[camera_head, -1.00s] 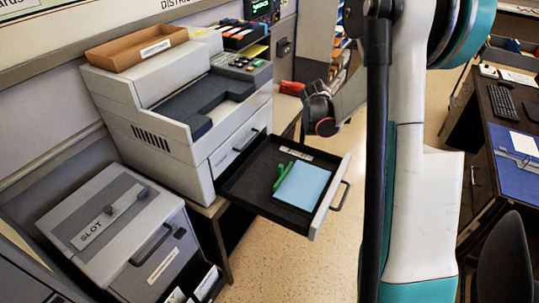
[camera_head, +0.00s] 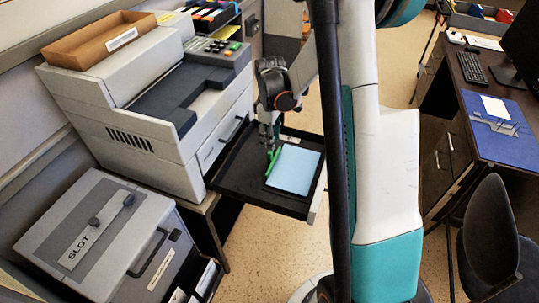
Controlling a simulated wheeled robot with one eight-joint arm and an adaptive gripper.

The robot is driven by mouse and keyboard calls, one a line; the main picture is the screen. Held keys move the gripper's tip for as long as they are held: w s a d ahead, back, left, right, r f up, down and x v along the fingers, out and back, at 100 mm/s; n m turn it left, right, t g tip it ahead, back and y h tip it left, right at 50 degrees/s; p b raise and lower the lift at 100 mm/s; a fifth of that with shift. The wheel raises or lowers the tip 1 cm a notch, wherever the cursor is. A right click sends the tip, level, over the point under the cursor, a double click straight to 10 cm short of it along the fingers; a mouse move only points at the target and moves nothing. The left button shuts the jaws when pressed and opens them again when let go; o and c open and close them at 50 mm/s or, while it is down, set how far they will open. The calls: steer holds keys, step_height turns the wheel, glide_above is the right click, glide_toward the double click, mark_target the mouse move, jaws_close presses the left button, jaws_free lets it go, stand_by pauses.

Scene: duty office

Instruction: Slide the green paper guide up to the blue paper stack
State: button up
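The blue paper stack (camera_head: 294,170) lies flat in the open dark drawer (camera_head: 238,173) of the grey copier. The green paper guide (camera_head: 271,163) stands in the drawer just left of the stack, close along its left side. Whether a gap is left between them is too small to tell. My gripper (camera_head: 268,146) points down into the drawer, with its fingertips at the upper end of the green guide. The fingers are small and dark here, so I cannot tell whether they are open, shut or touching the guide.
The copier (camera_head: 135,115) stands behind and left of the drawer, with a brown tray (camera_head: 98,40) on top. A grey box marked SLOT (camera_head: 95,222) stands at the lower left. A desk with a blue mat (camera_head: 512,140) and a dark chair (camera_head: 490,235) are at the right.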

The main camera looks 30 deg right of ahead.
mark_target(270, 152)
step_height(270, 152, down, 8)
steer(key=shift+r+b, duration=0.15)
steer(key=shift+b, duration=0.9)
jaws_close()
